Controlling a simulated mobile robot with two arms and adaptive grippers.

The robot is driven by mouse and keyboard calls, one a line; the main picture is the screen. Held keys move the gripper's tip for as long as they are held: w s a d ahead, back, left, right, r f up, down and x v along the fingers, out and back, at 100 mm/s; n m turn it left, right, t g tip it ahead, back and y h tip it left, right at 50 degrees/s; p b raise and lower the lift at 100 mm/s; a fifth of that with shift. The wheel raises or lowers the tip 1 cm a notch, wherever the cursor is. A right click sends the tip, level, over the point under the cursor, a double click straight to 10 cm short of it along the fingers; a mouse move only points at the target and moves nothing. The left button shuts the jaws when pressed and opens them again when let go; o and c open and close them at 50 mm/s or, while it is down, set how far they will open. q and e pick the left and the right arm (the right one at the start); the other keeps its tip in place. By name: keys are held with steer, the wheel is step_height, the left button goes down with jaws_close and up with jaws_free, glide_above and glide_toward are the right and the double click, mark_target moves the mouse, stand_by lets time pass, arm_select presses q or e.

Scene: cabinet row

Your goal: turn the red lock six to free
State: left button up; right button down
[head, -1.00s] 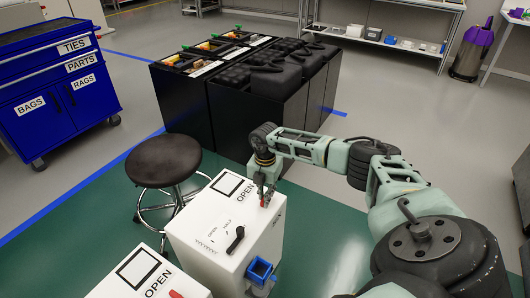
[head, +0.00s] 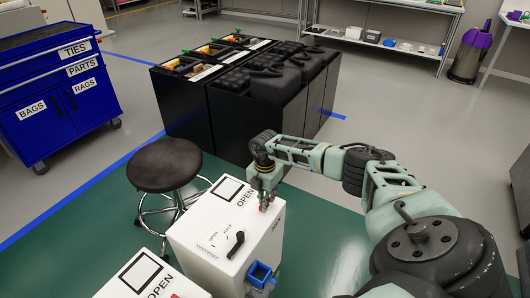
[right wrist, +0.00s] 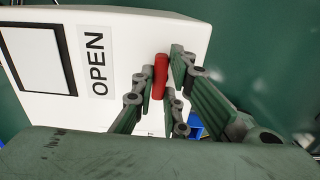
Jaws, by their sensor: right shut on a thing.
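The red lock (right wrist: 161,76) is a small red lever on top of a white box (head: 207,232), beside the word OPEN. My right gripper (right wrist: 163,82) is shut on it, with a finger on each side of the lever. In the head view the right gripper (head: 265,206) points down at the box's far right corner and mostly hides the lever. No number six is readable. My left gripper is not in view.
A second white box (head: 135,278) stands at lower left. A black stool (head: 165,165) and black cabinets (head: 235,105) stand behind.

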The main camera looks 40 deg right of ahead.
steer(key=c, duration=1.8)
jaws_free()
steer(key=shift+o, duration=0.2)
steer(key=shift+r, duration=0.1)
step_height(320, 180, up, 12)
